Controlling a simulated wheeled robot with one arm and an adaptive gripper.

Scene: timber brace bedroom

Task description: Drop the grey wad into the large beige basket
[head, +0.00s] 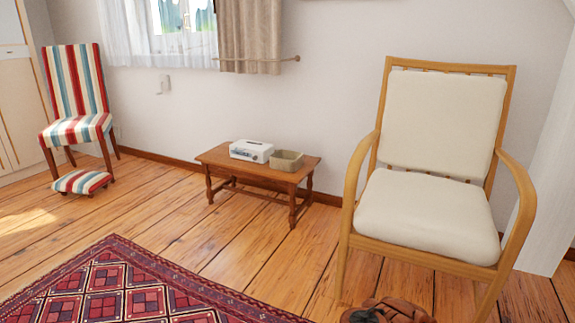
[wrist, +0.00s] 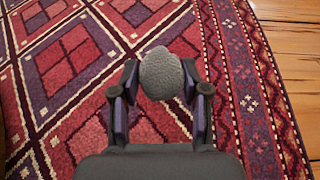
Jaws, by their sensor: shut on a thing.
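In the wrist view, my gripper (wrist: 161,90) is shut on the grey wad (wrist: 161,73), a rough, rounded grey lump held between the two fingertips. Patterned rug lies below it. In the head view, a beige basket (head: 287,161) with an open top stands on the right part of a low wooden table (head: 218,156). My gripper and the wad do not show in the head view. The inside bottom of the basket is mostly hidden.
A white box (head: 251,151) sits just left of the basket. A cushioned wooden armchair (head: 430,210) stands right of the table, with a brown object (head: 388,311) in front. A striped chair (head: 76,130) and striped footstool (head: 82,182) are at left. A red rug (head: 125,285) covers the foreground; plank floor between is clear.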

